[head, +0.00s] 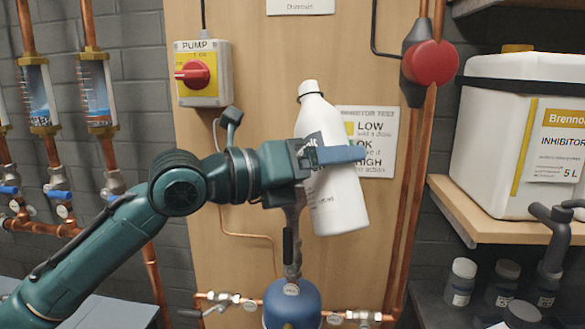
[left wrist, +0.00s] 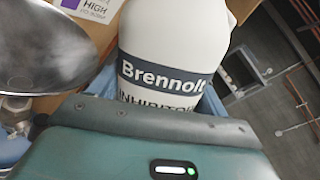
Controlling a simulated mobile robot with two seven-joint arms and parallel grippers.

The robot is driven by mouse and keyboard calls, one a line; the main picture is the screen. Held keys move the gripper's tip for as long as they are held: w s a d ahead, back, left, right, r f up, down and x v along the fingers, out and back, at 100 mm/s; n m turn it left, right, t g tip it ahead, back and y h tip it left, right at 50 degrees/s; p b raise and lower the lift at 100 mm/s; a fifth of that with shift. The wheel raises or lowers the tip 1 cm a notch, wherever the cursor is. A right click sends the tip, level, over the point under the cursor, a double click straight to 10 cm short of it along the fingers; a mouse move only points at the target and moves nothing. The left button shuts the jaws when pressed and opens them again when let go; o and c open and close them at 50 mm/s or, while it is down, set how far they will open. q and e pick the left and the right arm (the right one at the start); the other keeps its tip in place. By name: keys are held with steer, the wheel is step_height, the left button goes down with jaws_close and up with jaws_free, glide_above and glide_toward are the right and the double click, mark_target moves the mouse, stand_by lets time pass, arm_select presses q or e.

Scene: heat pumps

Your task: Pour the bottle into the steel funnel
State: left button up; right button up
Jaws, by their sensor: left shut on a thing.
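The white bottle (head: 336,190) is held in the air with its neck up, its top leaning to the left in the head view. My left gripper (head: 335,155) is shut around its upper body, with a blue finger across the front. In the left wrist view the bottle (left wrist: 175,35) shows a dark "Brennolt" band. The steel funnel (left wrist: 50,45) is at the left of that view, beside the bottle. In the head view its bowl is hidden behind my gripper; a metal stem shows below, above a blue vessel (head: 292,306). My right gripper is not in view.
A pump switch (head: 197,73) and copper pipes are on the wooden panel behind. A red round knob (head: 435,63) sits to the upper right. A white inhibitor canister (head: 500,150) stands on a wooden shelf (head: 480,222) at right. Several small jars stand below it.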

arm_select(q)
steer(key=shift+w+r+n+p, duration=0.1)
steer(key=shift+w+n+p, duration=0.05)
steer(key=shift+n+p, duration=0.3)
steer(key=shift+s+f+n, duration=0.25)
steer(key=shift+f, duration=0.2)
steer(key=shift+s+f, duration=0.1)
steer(key=shift+f, duration=0.1)
steer(key=shift+d+f+n, duration=0.1)
steer(key=shift+f+n, duration=0.1)
steer(key=shift+n, duration=0.2)
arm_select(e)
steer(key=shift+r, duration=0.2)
arm_select(q)
steer(key=shift+s+f, duration=0.1)
steer(key=shift+f, duration=0.1)
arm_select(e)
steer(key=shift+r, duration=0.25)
arm_select(q)
steer(key=shift+s+n+p, duration=0.2)
steer(key=shift+n+p, duration=0.4)
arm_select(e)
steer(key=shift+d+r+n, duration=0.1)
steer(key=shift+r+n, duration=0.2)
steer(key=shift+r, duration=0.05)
